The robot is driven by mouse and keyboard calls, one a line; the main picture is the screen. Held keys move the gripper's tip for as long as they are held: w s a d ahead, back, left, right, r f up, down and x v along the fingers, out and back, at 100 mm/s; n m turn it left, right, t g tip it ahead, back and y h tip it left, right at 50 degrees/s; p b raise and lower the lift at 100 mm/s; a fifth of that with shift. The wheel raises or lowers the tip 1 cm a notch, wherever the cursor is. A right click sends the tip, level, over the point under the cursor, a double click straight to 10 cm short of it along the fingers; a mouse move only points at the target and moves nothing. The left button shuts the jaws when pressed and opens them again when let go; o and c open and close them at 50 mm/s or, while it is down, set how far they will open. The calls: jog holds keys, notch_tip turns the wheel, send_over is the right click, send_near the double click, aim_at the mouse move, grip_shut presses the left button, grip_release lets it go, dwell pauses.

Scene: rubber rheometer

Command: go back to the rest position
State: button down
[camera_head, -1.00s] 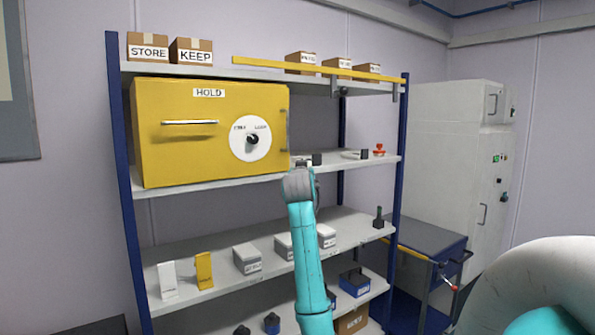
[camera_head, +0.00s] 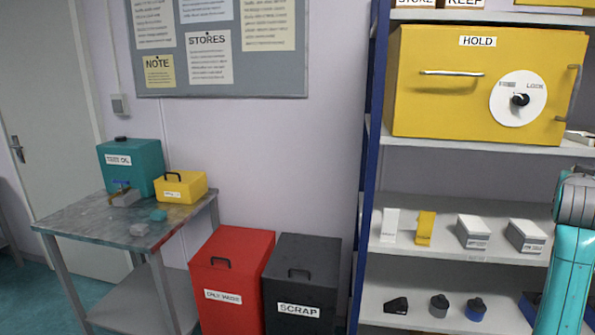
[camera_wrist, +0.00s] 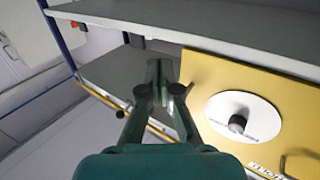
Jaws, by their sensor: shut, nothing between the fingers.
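My gripper (camera_wrist: 158,72) is in the middle of the wrist view, with its dark green fingers together and nothing between them. It points along the shelf, beside the yellow HOLD cabinet (camera_wrist: 205,75), whose white dial (camera_wrist: 240,108) shows to the right; I cannot tell the exact gap. In the head view my arm stands at the right edge, in front of the shelving, and my fingers cannot be made out there. The HOLD cabinet (camera_head: 450,105) is shut, with a handle and a dial on its front.
The blue-posted shelving (camera_head: 368,200) holds white and grey boxes and a yellow one. Red (camera_head: 230,290) and dark SCRAP (camera_head: 300,285) bins stand left of it. A metal table (camera_head: 85,225) carries a teal box (camera_head: 130,168) and a yellow box (camera_head: 182,188). A noticeboard hangs above.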

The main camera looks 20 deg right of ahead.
jog(key=w+a+f+n+t+y, duration=0.15)
jog(key=w+a+f, duration=0.25)
jog(key=a+f, duration=0.55)
jog(key=w+a+f+n+t+y, duration=0.1)
jog(key=w+a+f+n+t, duration=0.35)
jog(key=f, duration=0.75)
jog(key=s+a+f+n+t+y, duration=0.1)
jog(key=a+f+y, duration=0.1)
jog(key=a+f, duration=0.8)
jog(key=s+a+f+n+y, duration=0.1)
jog(key=a+f+y, duration=0.2)
jog(key=a+f, duration=0.7)
jog(key=s+a+f+n+t+y, duration=0.1)
jog(key=s+a+f+n+y, duration=0.1)
jog(key=s+a, duration=0.7)
jog(key=s+a+f+n+t+y, duration=0.1)
jog(key=s+a+f+y, duration=0.35)
jog(key=a, duration=0.85)
jog(key=s+a+r+n+y, duration=0.1)
jog(key=s+a+r, duration=0.1)
jog(key=s, duration=0.4)
jog(key=s+a+r, duration=0.2)
jog(key=s+a, duration=0.1)
jog(key=s, duration=0.4)
jog(key=s+a+r+n+y, duration=0.1)
jog(key=s+a+r, duration=0.1)
jog(key=s, duration=0.4)
jog(key=shift+s+a+r+n+g+y, duration=0.25)
jog(key=shift+a+r+n+g+y, duration=0.1)
jog(key=shift+a, duration=0.5)
